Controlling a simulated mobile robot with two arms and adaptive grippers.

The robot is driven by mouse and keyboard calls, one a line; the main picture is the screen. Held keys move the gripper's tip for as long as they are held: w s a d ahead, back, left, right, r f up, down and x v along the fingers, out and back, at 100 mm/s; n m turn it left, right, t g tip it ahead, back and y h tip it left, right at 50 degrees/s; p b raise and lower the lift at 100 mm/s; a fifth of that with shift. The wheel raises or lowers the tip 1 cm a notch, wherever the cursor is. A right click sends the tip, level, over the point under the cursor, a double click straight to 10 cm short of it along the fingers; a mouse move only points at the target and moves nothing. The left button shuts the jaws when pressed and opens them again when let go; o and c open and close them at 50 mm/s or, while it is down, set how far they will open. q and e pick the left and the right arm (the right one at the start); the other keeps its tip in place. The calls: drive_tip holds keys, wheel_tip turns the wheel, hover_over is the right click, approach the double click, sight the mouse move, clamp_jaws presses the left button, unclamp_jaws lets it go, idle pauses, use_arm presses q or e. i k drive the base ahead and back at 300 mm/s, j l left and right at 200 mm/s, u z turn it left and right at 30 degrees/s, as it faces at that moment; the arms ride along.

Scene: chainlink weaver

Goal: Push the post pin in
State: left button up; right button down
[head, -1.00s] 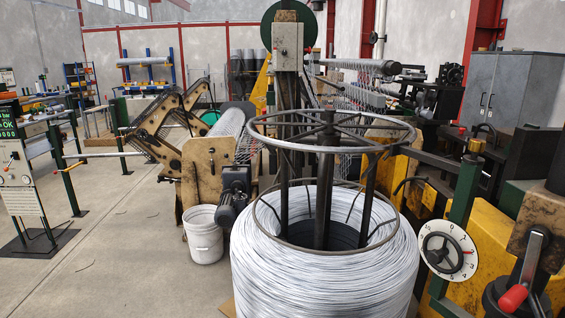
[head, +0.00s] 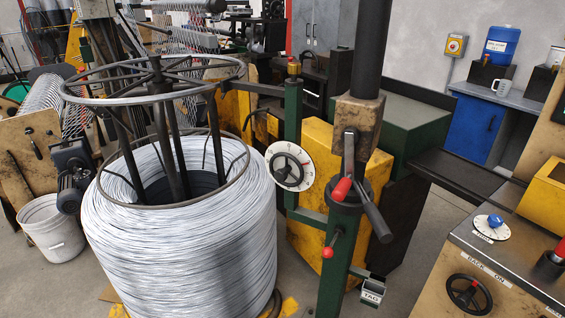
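A green post (head: 337,285) stands right of the wire coil. A short pin with a red ball end (head: 328,252) sticks out from this post toward the lower left. It looks like the post pin, and I cannot tell how deep it sits. Above it, a dark round hub on the post carries a lever with a red grip (head: 342,189) and a dark handle (head: 378,220). Neither of my grippers is in view.
A large wire coil (head: 180,250) on a reel stands left of the post. A white dial (head: 290,166) sits on another green upright. A small box marked TAG (head: 373,291) is right of the post. A control bench with a blue knob (head: 495,220) is at right.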

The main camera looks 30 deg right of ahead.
sight(327, 252)
drive_tip(key=k+z, duration=0.1)
drive_tip(key=z, duration=1.2)
drive_tip(key=j, duration=0.1)
